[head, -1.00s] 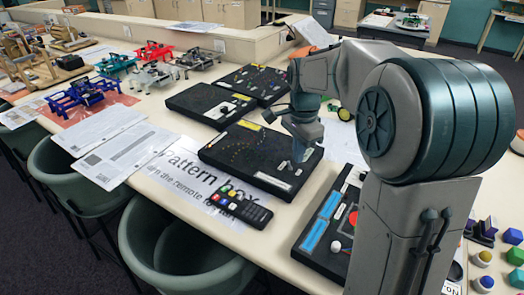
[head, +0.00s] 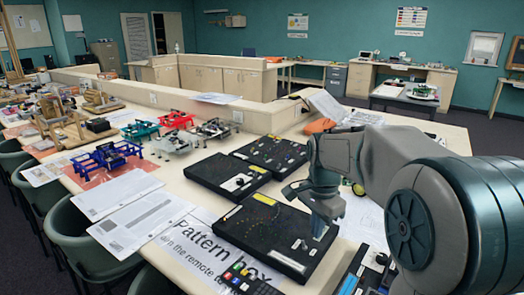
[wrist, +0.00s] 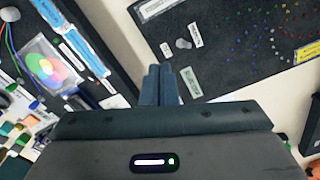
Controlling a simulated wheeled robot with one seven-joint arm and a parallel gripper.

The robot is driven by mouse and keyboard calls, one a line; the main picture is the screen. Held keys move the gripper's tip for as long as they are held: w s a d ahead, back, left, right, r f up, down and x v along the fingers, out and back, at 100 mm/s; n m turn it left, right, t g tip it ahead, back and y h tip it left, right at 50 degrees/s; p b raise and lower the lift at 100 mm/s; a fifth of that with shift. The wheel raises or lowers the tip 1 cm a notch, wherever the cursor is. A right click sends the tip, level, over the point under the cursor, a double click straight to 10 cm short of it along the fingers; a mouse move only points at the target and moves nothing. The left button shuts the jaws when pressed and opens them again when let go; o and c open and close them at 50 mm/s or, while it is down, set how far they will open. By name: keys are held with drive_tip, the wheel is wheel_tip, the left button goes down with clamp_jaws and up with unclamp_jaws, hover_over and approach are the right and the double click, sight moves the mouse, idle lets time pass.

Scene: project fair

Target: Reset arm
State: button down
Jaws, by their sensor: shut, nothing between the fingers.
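My gripper (head: 322,232) hangs over the right end of a black pattern box (head: 265,228) on the long table, pointing down from my bent arm. In the wrist view the two fingers (wrist: 162,86) are pressed together with nothing between them. Below them are the edge of the dotted black box (wrist: 225,75), a strip of pale table and another black panel (wrist: 75,40) with blue strips and a coloured disc. The exact height of the fingertips above the box is hard to tell.
A remote (head: 248,280) lies in front of the box on a printed sheet. More black boxes (head: 228,177) stand behind it. Coloured frames (head: 107,156), papers (head: 150,215) and green chairs (head: 80,235) are to the left. A low partition (head: 190,100) runs along the back.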

drive_tip(key=s+n+t, duration=0.1)
drive_tip(key=s+n, duration=0.2)
drive_tip(key=s, duration=0.3)
drive_tip(key=s+f+n, duration=0.1)
drive_tip(key=s+n, duration=0.3)
drive_tip(key=s, duration=0.2)
drive_tip(key=s+f+n+t, duration=0.1)
drive_tip(key=s+n, duration=0.3)
drive_tip(key=s, duration=0.2)
drive_tip(key=shift+s+d+f+t, duration=0.15)
drive_tip(key=shift+s+d+t, duration=0.15)
drive_tip(key=shift+s, duration=0.05)
drive_tip(key=shift+s+f+n, duration=0.25)
drive_tip(key=shift+s+n, duration=0.15)
